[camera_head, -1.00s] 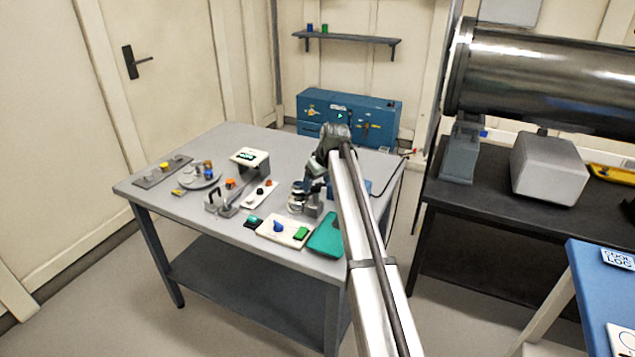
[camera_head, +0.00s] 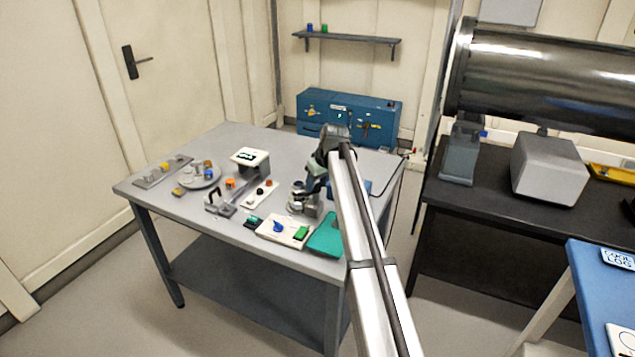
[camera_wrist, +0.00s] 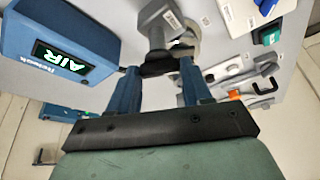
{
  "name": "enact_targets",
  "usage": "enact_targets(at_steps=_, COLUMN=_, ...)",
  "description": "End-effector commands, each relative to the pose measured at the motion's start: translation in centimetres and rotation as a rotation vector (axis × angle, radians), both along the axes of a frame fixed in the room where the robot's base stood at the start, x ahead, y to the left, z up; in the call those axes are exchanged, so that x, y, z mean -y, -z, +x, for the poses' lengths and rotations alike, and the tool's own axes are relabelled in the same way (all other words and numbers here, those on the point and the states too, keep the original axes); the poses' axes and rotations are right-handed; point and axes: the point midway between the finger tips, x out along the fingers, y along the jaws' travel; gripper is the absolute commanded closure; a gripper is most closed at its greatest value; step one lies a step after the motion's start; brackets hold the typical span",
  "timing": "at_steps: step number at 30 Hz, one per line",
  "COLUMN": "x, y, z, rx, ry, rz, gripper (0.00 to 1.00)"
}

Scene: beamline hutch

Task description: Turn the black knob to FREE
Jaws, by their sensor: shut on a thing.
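The black knob (camera_wrist: 156,67) sits on a grey post-like device (camera_wrist: 156,30) in the wrist view. My gripper (camera_wrist: 158,70) is shut on the knob, with one blue finger on each side of it. A small label shows on the device's base, but its text is not readable to me. In the head view, my gripper (camera_head: 316,183) is at the device (camera_head: 298,196) near the table's front right, and my arm hides much of it. I cannot tell which mark the knob points to.
A blue box with a green AIR display (camera_wrist: 60,58) stands close to my gripper. A white panel with a blue knob (camera_head: 278,227), a teal tray (camera_head: 325,238) and a grey stand (camera_head: 248,158) are nearby on the grey table (camera_head: 230,137).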

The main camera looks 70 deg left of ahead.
Motion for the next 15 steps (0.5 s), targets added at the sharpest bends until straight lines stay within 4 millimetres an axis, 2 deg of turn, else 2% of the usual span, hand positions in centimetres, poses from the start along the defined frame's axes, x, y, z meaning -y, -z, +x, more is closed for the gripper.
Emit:
enact_targets(at_steps=5, x=-0.10, y=-0.02, z=0.11, rx=-0.001, ry=-0.065, rz=-0.001, gripper=0.82)
enact_targets(at_steps=15, x=-0.25, y=-0.03, z=0.35, rx=-0.001, ry=-0.342, rz=-0.001, gripper=0.82)
